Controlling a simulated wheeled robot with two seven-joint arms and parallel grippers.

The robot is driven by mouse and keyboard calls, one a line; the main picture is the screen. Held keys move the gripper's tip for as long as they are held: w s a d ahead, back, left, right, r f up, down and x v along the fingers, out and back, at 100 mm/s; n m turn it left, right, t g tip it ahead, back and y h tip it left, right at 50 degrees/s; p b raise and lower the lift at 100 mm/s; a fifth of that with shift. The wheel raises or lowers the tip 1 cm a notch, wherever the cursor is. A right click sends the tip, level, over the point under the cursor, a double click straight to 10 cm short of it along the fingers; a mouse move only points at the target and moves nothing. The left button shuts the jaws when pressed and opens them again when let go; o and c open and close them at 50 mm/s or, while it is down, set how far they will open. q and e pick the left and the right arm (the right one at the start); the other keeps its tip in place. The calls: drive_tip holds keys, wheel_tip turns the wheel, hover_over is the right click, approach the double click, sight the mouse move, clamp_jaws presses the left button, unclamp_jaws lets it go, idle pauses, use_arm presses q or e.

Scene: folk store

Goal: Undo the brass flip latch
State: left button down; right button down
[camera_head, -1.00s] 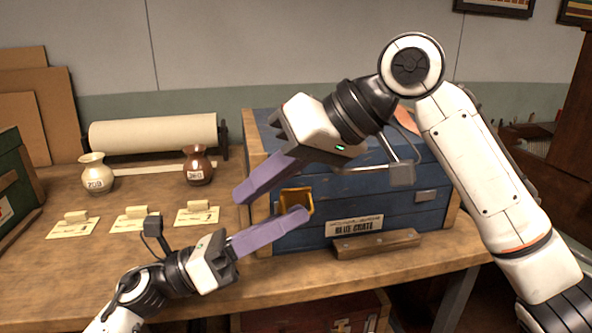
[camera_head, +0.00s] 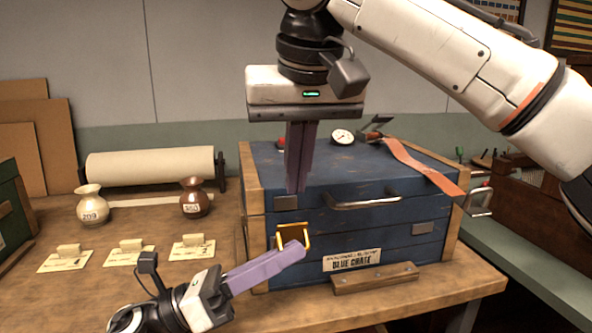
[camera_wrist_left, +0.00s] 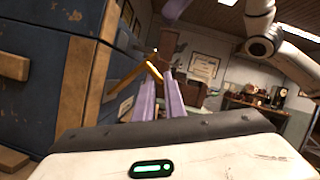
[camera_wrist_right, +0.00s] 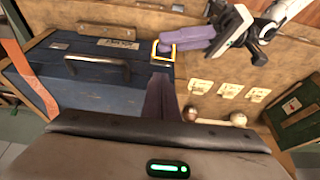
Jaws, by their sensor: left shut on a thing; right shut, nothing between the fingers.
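The brass flip latch (camera_head: 309,235) shows as an open square loop on the front left of the blue crate (camera_head: 385,222). It also shows in the right wrist view (camera_wrist_right: 163,43) and as a thin brass bar in the left wrist view (camera_wrist_left: 127,77). My left gripper (camera_head: 297,250) is shut on the latch's lower part, and its fingers cover that part. My right gripper (camera_head: 297,190) is shut and empty, pointing down by the crate's top front edge, above the latch. The crate's lid lies closed.
An orange strap (camera_head: 425,168) and a small dial (camera_head: 342,136) lie on the lid. A metal handle (camera_head: 362,203) juts from the crate's front. A wooden block (camera_head: 375,277) sits below the label. Two small jugs and several tags stand on the bench to the left.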

sight(292, 224)
use_arm(q)
drive_tip(key=shift+r, duration=0.2)
use_arm(e)
drive_tip(key=x, duration=0.6)
drive_tip(key=shift+w+a+f, duration=0.1)
drive_tip(key=shift+w+f, duration=0.1)
drive_tip(key=shift+f, duration=0.15)
drive_tip(key=shift+s+f, duration=0.1)
drive_tip(key=shift+s+f+t, duration=0.3)
drive_tip(key=shift+s+f, duration=0.05)
drive_tip(key=shift+s, duration=0.15)
use_arm(q)
drive_tip(key=shift+a+r, duration=0.1)
drive_tip(key=shift+r, duration=0.05)
use_arm(e)
drive_tip(key=shift+s+f, duration=0.1)
use_arm(q)
drive_tip(key=c, duration=2)
unclamp_jaws()
drive_tip(key=shift+o, duration=0.5)
drive_tip(key=shift+r, duration=0.1)
use_arm(e)
drive_tip(key=shift+s, duration=0.1)
